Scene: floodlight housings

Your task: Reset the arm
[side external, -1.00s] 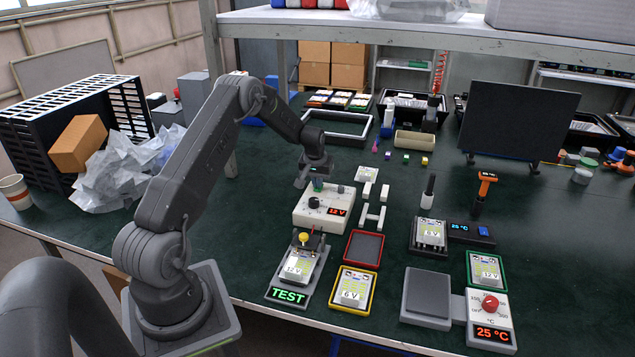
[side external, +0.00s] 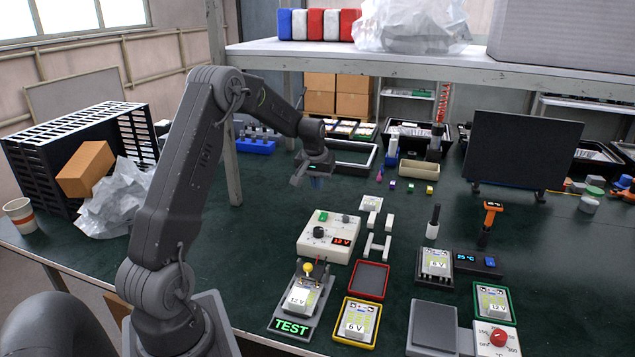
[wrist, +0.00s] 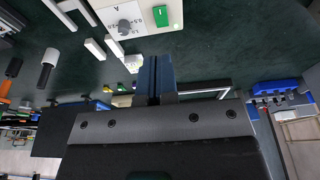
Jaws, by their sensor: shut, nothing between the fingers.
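My gripper (side external: 312,180) is shut and empty. It hangs in the air above the back of the green table, behind the white power supply box (side external: 328,236), which reads 12 V. In the wrist view my gripper's blue fingers (wrist: 155,78) are together, with nothing between them. The power supply box also shows at the top of the wrist view (wrist: 128,16), with its dark knob and green switch. The test stand (side external: 296,306) holds a module marked 12 V and its display reads TEST.
In front are a red-rimmed tray (side external: 370,280), a yellow-rimmed tray (side external: 357,321) with a 6 V module, a green-rimmed tray (side external: 492,301) and a hot plate (side external: 497,338). A black panel (side external: 523,138) stands at the right. A shelf (side external: 430,55) spans the back above the table.

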